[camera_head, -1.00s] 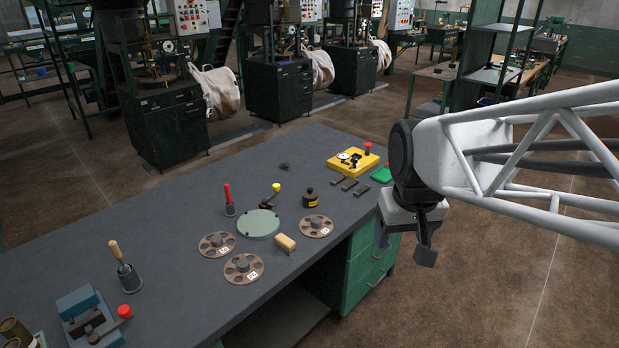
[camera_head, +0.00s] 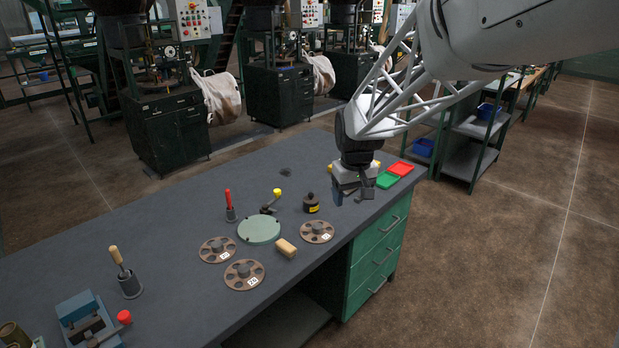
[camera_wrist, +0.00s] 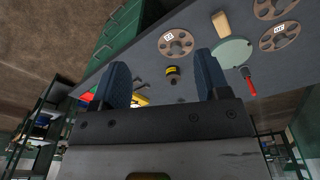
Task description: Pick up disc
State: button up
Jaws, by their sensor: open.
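Three brown discs with holes, a centre hub and a white label each lie flat on the bench: a left one (camera_head: 217,249), a front one (camera_head: 244,274) and a right one (camera_head: 317,232). In the wrist view, the disc (camera_wrist: 176,43) nearest my gripper lies ahead, beyond the fingers, and another disc (camera_wrist: 280,36) is at the right. My gripper (camera_head: 352,195) is above the bench's right end, behind and right of the right disc. Its two blue fingers, also in the wrist view (camera_wrist: 160,80), are apart with nothing held.
Among the discs are a pale green round plate (camera_head: 259,230) and a wooden block (camera_head: 286,248). A dark pot with a yellow band (camera_head: 311,203) stands between my gripper and the plate. Green (camera_head: 387,181) and red (camera_head: 400,169) trays lie at the bench's right end.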

jog(key=w+a+f+n, duration=0.1)
jog(key=w+a+f, duration=0.2)
jog(key=w+f, duration=0.5)
jog(key=n+g, duration=0.1)
send_over(317, 226)
notch_tip(317, 226, down, 9)
jog(key=shift+f, duration=0.15)
jog(key=shift+f, duration=0.1)
jog(key=shift+f, duration=1.25)
jog(key=shift+f, duration=2.6)
